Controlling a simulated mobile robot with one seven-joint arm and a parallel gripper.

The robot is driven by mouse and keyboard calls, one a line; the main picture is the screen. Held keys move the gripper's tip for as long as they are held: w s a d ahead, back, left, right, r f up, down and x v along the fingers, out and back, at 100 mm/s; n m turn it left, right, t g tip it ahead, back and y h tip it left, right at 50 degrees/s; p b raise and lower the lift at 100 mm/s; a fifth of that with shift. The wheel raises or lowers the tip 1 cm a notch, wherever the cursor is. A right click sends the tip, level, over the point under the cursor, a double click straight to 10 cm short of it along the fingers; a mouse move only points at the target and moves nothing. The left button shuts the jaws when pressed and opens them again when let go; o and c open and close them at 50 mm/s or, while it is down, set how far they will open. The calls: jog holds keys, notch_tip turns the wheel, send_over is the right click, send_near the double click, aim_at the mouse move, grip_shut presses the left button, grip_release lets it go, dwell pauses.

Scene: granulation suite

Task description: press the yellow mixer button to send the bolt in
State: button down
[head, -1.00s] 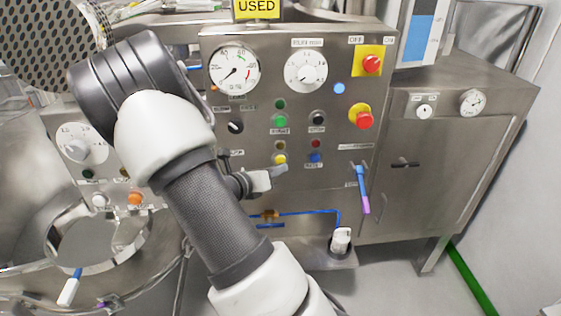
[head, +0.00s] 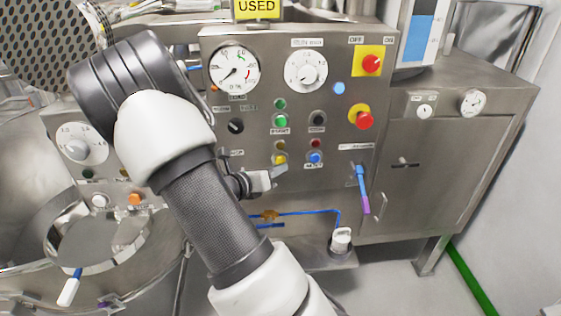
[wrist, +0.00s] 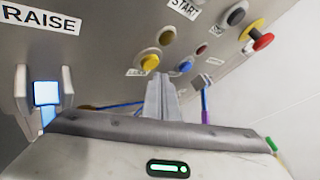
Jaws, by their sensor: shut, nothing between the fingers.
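The yellow button (head: 280,159) sits on the steel control panel (head: 225,110), below the green START button (head: 280,121). In the wrist view the yellow button (wrist: 150,61) shows just beyond my fingertips, with a white label under it. My gripper (head: 281,170) is shut and empty, just below and in front of the button in the head view. It also shows in the wrist view (wrist: 157,77), pointing at the panel. I cannot tell whether the tips touch the button. I cannot make out a bolt in either view.
A blue button (head: 315,158) lies close right of the yellow one. Two red mushroom knobs on yellow plates, one being the lower red knob (head: 364,120), stand farther right. A blue and purple handle (head: 362,188) sticks out at lower right. A blue hose (head: 310,212) runs below.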

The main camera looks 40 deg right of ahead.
jog(key=shift+w, duration=0.1)
dwell(0.5)
jog(key=shift+w+d, duration=0.25)
jog(key=shift+w+d, duration=0.2)
jog(key=shift+w, duration=0.15)
dwell(0.7)
dwell(0.4)
jog(key=shift+s+a, duration=0.45)
jog(key=shift+s, duration=0.35)
jog(key=shift+s+a+p, duration=0.1)
jog(key=shift+s+a, duration=0.35)
jog(key=shift+s, duration=0.25)
jog(key=shift+s+a+p, duration=0.1)
jog(key=shift+s+a, duration=0.3)
jog(key=shift+s, duration=0.25)
jog(key=shift+s+a+p, duration=0.1)
jog(key=shift+s+a, duration=0.35)
jog(key=shift+s, duration=0.25)
dwell(0.5)
